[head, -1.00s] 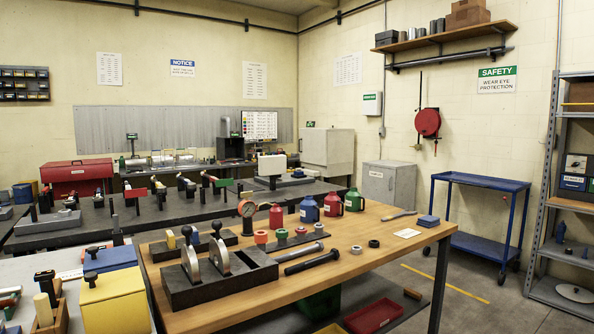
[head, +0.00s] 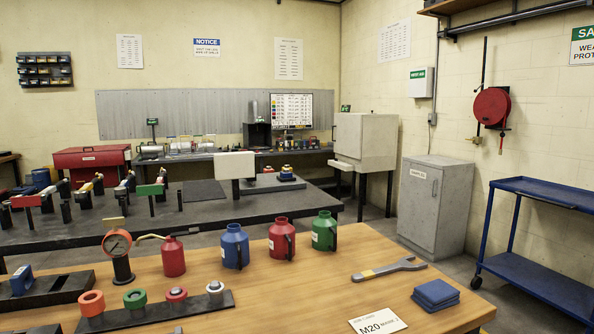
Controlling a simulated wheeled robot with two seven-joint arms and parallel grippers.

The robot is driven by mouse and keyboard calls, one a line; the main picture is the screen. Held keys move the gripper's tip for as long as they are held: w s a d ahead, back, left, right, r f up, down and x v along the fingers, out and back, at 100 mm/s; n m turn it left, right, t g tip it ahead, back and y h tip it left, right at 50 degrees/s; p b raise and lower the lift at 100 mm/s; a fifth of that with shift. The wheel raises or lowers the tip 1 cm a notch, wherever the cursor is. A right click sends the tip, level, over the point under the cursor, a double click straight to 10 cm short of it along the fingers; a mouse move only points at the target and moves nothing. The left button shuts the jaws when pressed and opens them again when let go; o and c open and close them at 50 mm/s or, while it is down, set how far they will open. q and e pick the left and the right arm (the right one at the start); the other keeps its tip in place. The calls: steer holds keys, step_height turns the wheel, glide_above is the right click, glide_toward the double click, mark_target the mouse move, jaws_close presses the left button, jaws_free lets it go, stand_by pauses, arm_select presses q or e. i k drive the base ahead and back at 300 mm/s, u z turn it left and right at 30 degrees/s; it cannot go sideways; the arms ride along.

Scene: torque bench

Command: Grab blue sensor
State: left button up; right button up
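No item is clearly marked as a sensor. A blue canister with a side handle (head: 234,246) stands upright on the wooden bench, between a red canister with a hose (head: 173,257) and a red one with a handle (head: 282,240). A small blue block (head: 21,280) sits on a dark holder at the left edge. A stack of blue pads (head: 436,294) lies at the bench's right side. Neither of my grippers is in the head view.
A green canister (head: 325,232) ends the row. A gauge (head: 117,244) and a dark strip with coloured rings (head: 150,316) stand at front left. A wrench (head: 388,269) and an M20 card (head: 378,323) lie at right. The wood between strip and wrench is mostly clear.

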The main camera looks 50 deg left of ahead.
mark_target(286, 173)
steer(key=z, duration=0.3)
steer(key=i, duration=3.75)
steer(key=u, duration=2.7)
steer(key=i, duration=7.15)
steer(key=u, duration=3)
